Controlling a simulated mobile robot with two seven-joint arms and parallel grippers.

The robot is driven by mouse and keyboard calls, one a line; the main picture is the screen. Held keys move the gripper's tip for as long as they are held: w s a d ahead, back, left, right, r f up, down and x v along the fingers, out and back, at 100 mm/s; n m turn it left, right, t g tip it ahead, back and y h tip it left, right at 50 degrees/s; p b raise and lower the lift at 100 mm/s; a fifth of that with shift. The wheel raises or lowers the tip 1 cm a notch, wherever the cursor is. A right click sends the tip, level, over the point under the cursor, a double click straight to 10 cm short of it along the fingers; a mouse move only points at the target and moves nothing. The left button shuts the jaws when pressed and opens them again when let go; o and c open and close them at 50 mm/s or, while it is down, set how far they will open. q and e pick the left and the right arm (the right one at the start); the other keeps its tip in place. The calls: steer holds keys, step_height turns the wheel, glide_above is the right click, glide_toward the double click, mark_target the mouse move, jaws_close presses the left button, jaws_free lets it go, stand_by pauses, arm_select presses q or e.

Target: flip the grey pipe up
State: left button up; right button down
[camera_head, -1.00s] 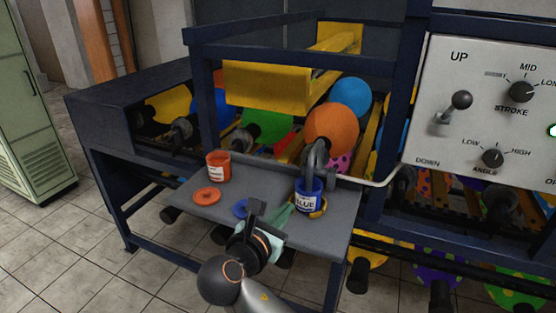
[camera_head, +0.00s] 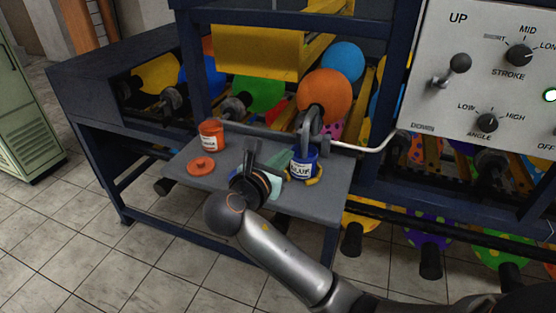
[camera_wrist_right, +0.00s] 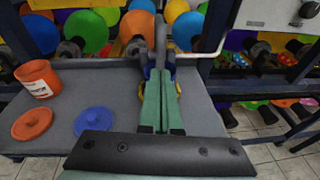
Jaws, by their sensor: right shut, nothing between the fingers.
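The grey pipe (camera_head: 312,122) bends down into the blue paint can (camera_head: 304,166) on the grey shelf. In the right wrist view the pipe (camera_wrist_right: 161,42) stands straight ahead of my fingertips. My right gripper (camera_head: 286,157) is over the shelf, just left of the blue can. Its greenish fingers are shut and empty, and they point towards the can and pipe; the right wrist view shows them too (camera_wrist_right: 160,76). They hide most of the can there. I cannot tell whether the tips touch it. My left gripper is not in view.
An orange paint can (camera_head: 212,136) and an orange lid (camera_head: 201,166) are on the left of the shelf (camera_head: 330,190). A blue lid (camera_wrist_right: 94,119) lies near my fingers. A control panel (camera_head: 490,70) is at the right.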

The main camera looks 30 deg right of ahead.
mark_target(304, 129)
steer(key=w+d, duration=0.2)
steer(key=d, duration=0.1)
steer(key=w+d, duration=0.1)
steer(key=d, duration=0.1)
steer(key=shift+w+d+r+p, duration=0.1)
steer(key=shift+w+r+p, duration=0.15)
steer(key=shift+w+p, duration=0.15)
steer(key=shift+w+d+r, duration=0.35)
steer(key=shift+d+r, duration=0.05)
steer(key=shift+d, duration=0.2)
